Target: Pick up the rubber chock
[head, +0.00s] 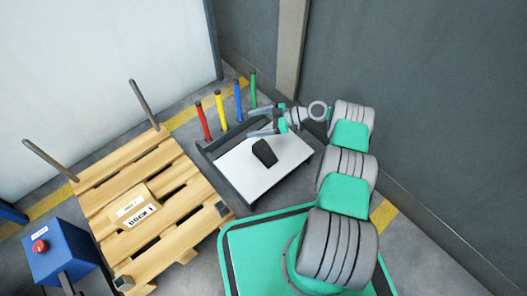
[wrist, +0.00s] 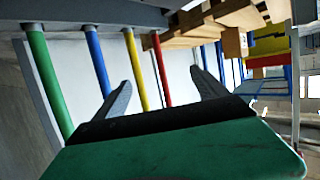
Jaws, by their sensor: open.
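The rubber chock (head: 265,152) is a small black wedge-like block. It lies on the white top of a dark-edged stand (head: 248,178) in the head view. My gripper (head: 258,120) is just behind the chock, toward the coloured posts, with its jaws spread and nothing between them. The gap between gripper and chock in height is hard to judge. In the wrist view my two grey fingers (wrist: 160,78) stand wide apart, pointing toward the coloured posts. I cannot make out the chock in the wrist view.
Red (head: 203,122), yellow (head: 222,114), blue (head: 238,101) and green (head: 253,90) posts stand along the stand's back edge, close to my gripper. A wooden pallet (head: 180,205) with a labelled box (head: 133,207) is left. A blue box with a red button (head: 57,257) stands lower left.

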